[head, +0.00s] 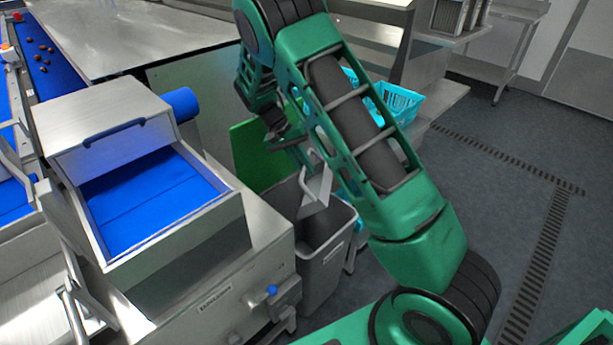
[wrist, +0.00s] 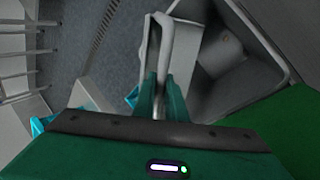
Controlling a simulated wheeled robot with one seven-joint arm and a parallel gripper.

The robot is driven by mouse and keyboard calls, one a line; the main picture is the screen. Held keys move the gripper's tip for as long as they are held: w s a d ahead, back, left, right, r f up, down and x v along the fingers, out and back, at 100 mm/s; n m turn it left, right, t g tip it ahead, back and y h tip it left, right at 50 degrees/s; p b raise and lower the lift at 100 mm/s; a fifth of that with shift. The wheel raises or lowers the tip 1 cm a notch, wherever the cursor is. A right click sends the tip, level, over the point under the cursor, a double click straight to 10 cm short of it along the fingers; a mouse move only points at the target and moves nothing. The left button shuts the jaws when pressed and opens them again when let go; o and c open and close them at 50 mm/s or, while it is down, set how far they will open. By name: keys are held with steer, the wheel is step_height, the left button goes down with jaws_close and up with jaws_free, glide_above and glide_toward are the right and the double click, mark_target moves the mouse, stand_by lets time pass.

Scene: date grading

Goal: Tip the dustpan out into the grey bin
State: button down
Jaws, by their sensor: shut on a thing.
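The pale grey dustpan (head: 316,187) is in my gripper (head: 302,158), above the open top of the grey bin (head: 322,268). In the wrist view, my gripper (wrist: 161,88) is shut on the dustpan (wrist: 163,45), which is steeply tilted and seen nearly edge-on. The grey bin (wrist: 285,62) opens to the right of the dustpan there. I cannot see whether anything lies in the dustpan.
A steel machine with a blue belt tray (head: 150,195) stands left of the bin. A green panel (head: 257,155) is behind the bin. Turquoise baskets (head: 400,102) stand on a shelf beyond my arm. Open grey floor (head: 480,180) with drain grates lies to the right.

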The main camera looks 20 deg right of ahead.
steer(key=s+d+f+m+t+y, duration=0.1)
steer(key=s+d+f+t+y, duration=0.3)
steer(key=s+d+t+y, duration=0.45)
steer(key=s+d+r+y, duration=0.2)
steer(key=d+r, duration=0.1)
steer(key=r, duration=0.2)
steer(key=shift+s+d+r, duration=0.15)
steer(key=shift+s+d, duration=0.05)
stand_by(0.9)
stand_by(0.5)
